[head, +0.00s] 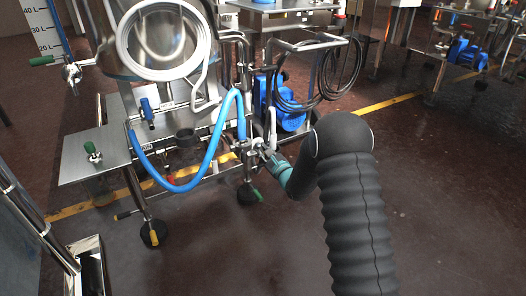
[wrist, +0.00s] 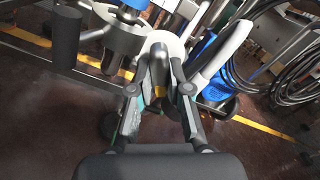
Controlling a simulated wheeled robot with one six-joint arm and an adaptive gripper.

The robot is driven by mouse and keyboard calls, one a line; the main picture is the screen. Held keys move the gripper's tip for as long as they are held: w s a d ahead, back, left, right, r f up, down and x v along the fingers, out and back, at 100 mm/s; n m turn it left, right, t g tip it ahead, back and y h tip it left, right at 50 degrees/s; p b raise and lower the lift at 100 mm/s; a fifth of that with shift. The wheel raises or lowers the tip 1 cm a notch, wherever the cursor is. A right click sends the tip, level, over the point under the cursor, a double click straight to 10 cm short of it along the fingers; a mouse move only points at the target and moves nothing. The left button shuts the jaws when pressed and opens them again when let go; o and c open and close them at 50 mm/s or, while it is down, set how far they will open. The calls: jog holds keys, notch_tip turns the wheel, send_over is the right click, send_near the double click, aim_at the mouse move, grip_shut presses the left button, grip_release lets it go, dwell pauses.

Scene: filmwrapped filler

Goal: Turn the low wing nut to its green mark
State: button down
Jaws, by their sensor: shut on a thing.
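My gripper (head: 263,152) is low at the front right corner of the steel skid, at the end of my grey-sleeved arm. In the wrist view my gripper (wrist: 160,80) has its two fingers closed in on a dark grey metal piece, which I take to be the wing nut (wrist: 158,62). It sits in front of a pale round fitting (wrist: 168,42). In the head view the wing nut is hidden by the gripper and fittings. I cannot make out a green mark beside it in either view.
A blue hose (head: 185,186) loops down left of the gripper. A blue pump (head: 284,105) and coiled black cables (head: 341,73) are behind it. A skid foot with a green lever (head: 251,194) stands just below. The floor (head: 440,190) to the right is clear.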

jog(key=shift+f, duration=0.1)
jog(key=c, duration=1.1)
grip_release()
jog(key=v, duration=1.2)
